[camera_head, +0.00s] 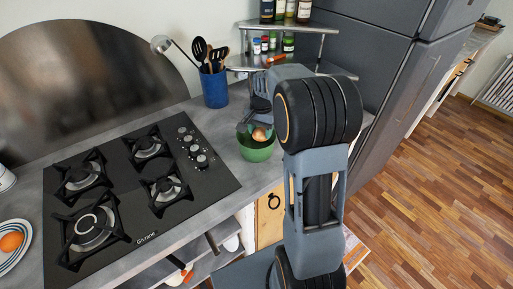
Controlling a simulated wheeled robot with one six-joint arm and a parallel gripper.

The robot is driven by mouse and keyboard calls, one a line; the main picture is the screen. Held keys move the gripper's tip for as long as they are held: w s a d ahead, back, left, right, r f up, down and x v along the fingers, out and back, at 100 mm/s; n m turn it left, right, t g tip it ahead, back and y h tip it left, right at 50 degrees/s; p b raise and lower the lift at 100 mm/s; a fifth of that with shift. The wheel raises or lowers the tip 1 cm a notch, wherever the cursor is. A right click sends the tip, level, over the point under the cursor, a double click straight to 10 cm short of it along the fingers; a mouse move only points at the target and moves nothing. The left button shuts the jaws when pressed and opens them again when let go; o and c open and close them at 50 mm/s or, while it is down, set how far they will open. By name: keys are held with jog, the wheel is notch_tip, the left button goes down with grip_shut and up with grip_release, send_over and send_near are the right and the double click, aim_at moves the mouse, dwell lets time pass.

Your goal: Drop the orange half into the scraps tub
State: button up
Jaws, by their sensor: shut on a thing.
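The orange half (260,134) shows as a small pale orange shape at the mouth of a green tub (257,153), which I take for the scraps tub. My gripper (257,129) points down over the tub and is shut on the orange half. The fingers and much of the fruit are partly hidden, and I cannot tell whether the fruit is above the rim or just inside it. The tub stands upright on the grey counter, right of the hob.
A black gas hob (140,185) fills the counter's middle. A blue utensil pot (214,88) stands behind it. A corner shelf (245,62) with jars is behind my arm. A plate (22,258) holding an orange item (11,241) is at far left. A grey fridge stands right.

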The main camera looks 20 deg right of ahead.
jog(key=shift+f, duration=0.3)
jog(key=o, duration=1)
jog(key=shift+r, duration=0.15)
notch_tip(320, 180, up, 14)
jog(key=shift+f, duration=0.15)
jog(key=s+a+f+n+t, duration=0.1)
jog(key=s+a+f+n, duration=0.1)
jog(key=s, duration=0.4)
jog(key=s+a+f+n+t, duration=0.1)
jog(key=s+a+f+n, duration=0.2)
jog(key=s, duration=0.3)
jog(key=s+a+f+n+t, duration=0.2)
jog(key=s+a+n, duration=0.2)
jog(key=s+a, duration=0.1)
jog(key=shift+s+f+n, duration=0.35)
jog(key=shift+s+n, duration=0.05)
jog(key=shift+s, duration=0.4)
